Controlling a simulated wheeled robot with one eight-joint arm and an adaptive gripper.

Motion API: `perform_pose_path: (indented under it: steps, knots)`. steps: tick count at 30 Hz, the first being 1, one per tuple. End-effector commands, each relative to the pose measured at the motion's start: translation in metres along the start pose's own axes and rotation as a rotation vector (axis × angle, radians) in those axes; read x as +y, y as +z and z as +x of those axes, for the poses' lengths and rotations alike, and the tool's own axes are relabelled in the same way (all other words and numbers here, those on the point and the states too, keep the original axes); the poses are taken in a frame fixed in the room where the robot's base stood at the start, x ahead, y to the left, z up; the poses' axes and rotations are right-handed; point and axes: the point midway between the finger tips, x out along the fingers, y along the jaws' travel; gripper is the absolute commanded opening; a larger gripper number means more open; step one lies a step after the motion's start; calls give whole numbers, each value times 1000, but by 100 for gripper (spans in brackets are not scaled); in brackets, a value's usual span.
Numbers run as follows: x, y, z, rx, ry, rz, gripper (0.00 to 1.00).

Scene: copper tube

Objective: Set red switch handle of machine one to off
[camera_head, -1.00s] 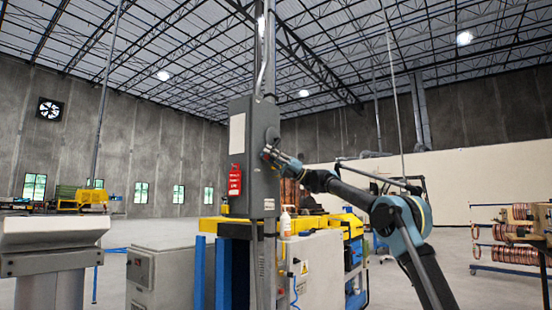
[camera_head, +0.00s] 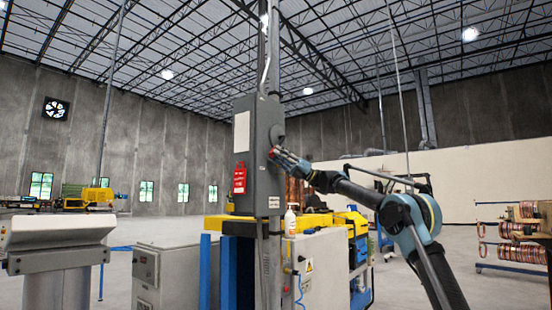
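A tall grey electrical box (camera_head: 257,120) is mounted on a post in the middle of the view. A small red part (camera_head: 273,153), which looks like the switch handle, shows at its right side, below a round grey hub. My gripper (camera_head: 277,155) is at this red part, reaching in from the right. Its fingers are small and partly merge with the red part, so I cannot tell whether they are closed on it or only touching. The exact angle of the handle is also hidden.
A red tag (camera_head: 239,178) hangs on the box front. Below are a yellow and blue machine (camera_head: 318,222), a white bottle (camera_head: 290,222) and a grey cabinet (camera_head: 165,275). A rack with copper coils (camera_head: 515,235) stands at the right. Open floor lies between.

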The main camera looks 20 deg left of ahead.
Motion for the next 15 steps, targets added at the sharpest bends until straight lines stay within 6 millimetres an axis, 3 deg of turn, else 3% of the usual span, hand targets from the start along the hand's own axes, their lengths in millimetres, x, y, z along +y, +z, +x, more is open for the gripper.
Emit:
perform_pose_path:
  steps: [9,15]
  knots:
    - [-1,2,-62,-1,-2,-2,30]
    - [-2,2,-92,-1,-2,-1,30]
